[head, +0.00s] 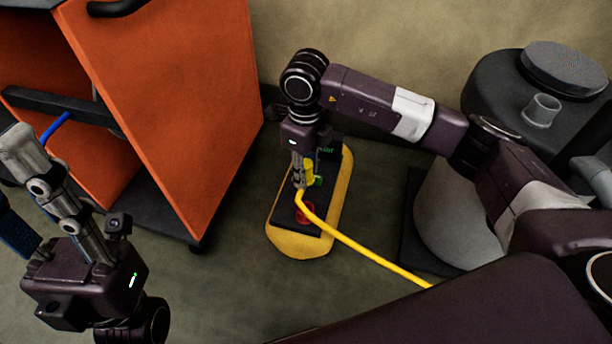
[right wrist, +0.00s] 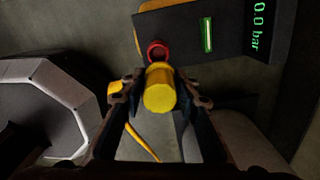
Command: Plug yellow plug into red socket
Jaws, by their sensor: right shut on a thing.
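My right gripper (head: 299,182) is shut on the yellow plug (right wrist: 159,92), above the black-topped unit with the yellow base. The plug sits between the two fingers in the right wrist view, its round end facing the camera. The red socket (head: 305,213) is a red ring near the front end of the unit. In the right wrist view the red socket (right wrist: 157,47) lies just beyond the plug, which overlaps its lower edge; any contact is unclear. My left gripper (head: 50,190) is at the left, away from the unit; its jaw opening is unclear.
A yellow cable (head: 370,252) runs from the plug to the lower right. The unit (head: 275,238) has a green part (head: 318,181) and a display reading 0.0 bar (right wrist: 259,27). An orange cabinet (head: 175,100) stands left, a grey canister (head: 445,215) right. Bare floor lies in front.

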